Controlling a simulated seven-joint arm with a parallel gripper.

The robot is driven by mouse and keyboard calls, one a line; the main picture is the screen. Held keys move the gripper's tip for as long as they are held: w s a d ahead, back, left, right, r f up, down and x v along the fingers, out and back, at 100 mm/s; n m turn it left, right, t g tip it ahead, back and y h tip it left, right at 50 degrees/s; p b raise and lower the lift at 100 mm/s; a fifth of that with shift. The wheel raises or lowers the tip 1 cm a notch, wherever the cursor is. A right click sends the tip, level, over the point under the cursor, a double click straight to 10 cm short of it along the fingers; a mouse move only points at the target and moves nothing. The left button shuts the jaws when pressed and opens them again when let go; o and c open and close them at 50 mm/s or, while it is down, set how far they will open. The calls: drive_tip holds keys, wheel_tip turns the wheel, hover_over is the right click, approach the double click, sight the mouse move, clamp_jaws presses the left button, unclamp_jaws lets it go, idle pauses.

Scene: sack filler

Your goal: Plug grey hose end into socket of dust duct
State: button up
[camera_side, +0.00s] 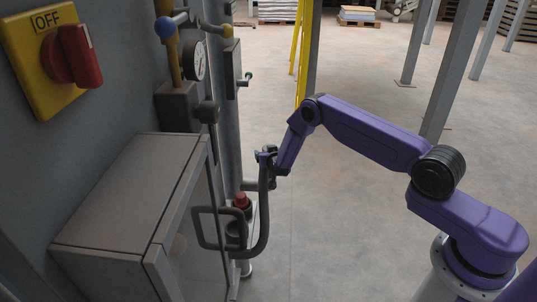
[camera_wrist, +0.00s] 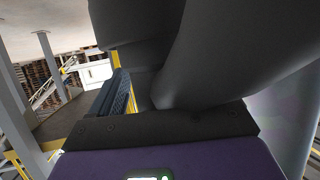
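The grey hose (camera_side: 264,215) hangs in a U beside the cabinet in the side view, its raised end up at my gripper (camera_side: 268,157). My gripper appears shut on that end, holding it roughly upright. In the wrist view the dark grey hose (camera_wrist: 215,55) fills the upper middle, beside a ribbed finger pad (camera_wrist: 120,95); the other finger is hidden. The dust duct (camera_side: 229,110) seems to be the upright grey pipe left of my gripper. A short grey stub (camera_side: 250,185) sticks out behind the hose; I cannot tell whether it is the socket.
A grey cabinet (camera_side: 125,190) with a bent handle (camera_side: 197,228) stands left of the hose. A red button (camera_side: 241,199) is close by the hose. A gauge (camera_side: 196,60), levers and a yellow OFF switch (camera_side: 45,65) are above.

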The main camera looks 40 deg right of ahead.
drive_tip(key=shift+s, duration=0.1)
drive_tip(key=v, duration=1.7)
drive_tip(key=s+a+r+n+g+y, duration=0.1)
drive_tip(key=a+r+n+y, duration=0.15)
drive_tip(key=a, duration=0.35)
drive_tip(key=s+a+r+n+g+y, duration=0.1)
drive_tip(key=a+r+y, duration=0.25)
drive_tip(key=a, duration=0.25)
drive_tip(key=s+a+r+n+g+y, duration=0.2)
drive_tip(key=s+a+n, duration=0.1)
drive_tip(key=s, duration=0.2)
drive_tip(key=s+a+r+n+g+y, duration=0.2)
drive_tip(key=s+a+r, duration=0.1)
drive_tip(key=s, duration=0.2)
drive_tip(key=s+d+r+n+g, duration=0.1)
drive_tip(key=s+r+n+g, duration=0.15)
drive_tip(key=s, duration=0.45)
drive_tip(key=s+d+r+n+g, duration=0.1)
drive_tip(key=s+r+n, duration=0.15)
drive_tip(key=s, duration=0.55)
drive_tip(key=s+d+r+n+g+h, duration=0.1)
drive_tip(key=s+d+r+n, duration=0.1)
drive_tip(key=s+d, duration=0.3)
drive_tip(key=s+d+r+n+g+h, duration=0.1)
drive_tip(key=s+d+r+n+h, duration=0.1)
drive_tip(key=s+d, duration=0.3)
drive_tip(key=s+n, duration=0.1)
drive_tip(key=s, duration=0.1)
drive_tip(key=shift+s+d, duration=0.35)
drive_tip(key=shift+s, duration=0.05)
